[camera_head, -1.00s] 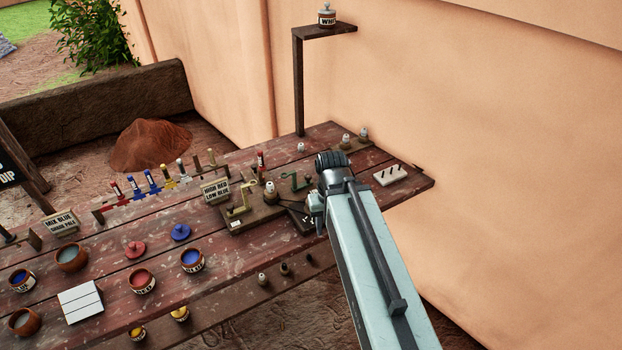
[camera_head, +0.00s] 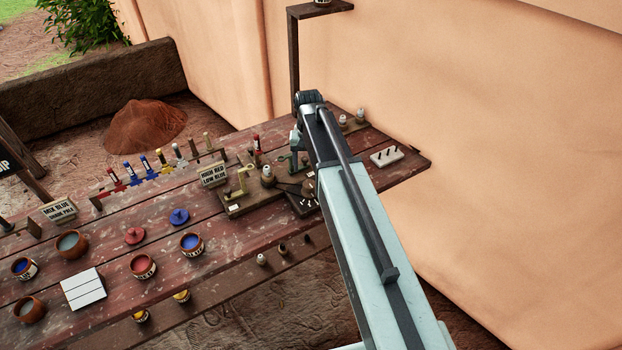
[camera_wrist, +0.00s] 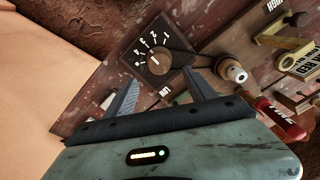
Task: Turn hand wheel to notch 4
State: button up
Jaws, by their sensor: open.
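The hand wheel's dial (camera_wrist: 155,58) is a dark square plate with pale numbered marks around a round centre, seen beyond my fingertips in the wrist view. Its marks are small, and I cannot tell which notch it is set to. In the head view a dark plate (camera_head: 303,203) lies at the board's front right corner, partly covered by my arm. My gripper (camera_wrist: 162,76) is open and empty, its two grey fingers spread below the dial and apart from it.
Brass-coloured levers (camera_wrist: 286,40) stand beyond. A pale block with pegs (camera_head: 388,156) sits at the table's right end. The plaster wall (camera_head: 480,90) rises behind the table.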

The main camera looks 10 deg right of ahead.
aim_at(309, 183)
notch_tip(309, 183, down, 8)
jog(key=b, duration=0.8)
jog(key=c, duration=1.4)
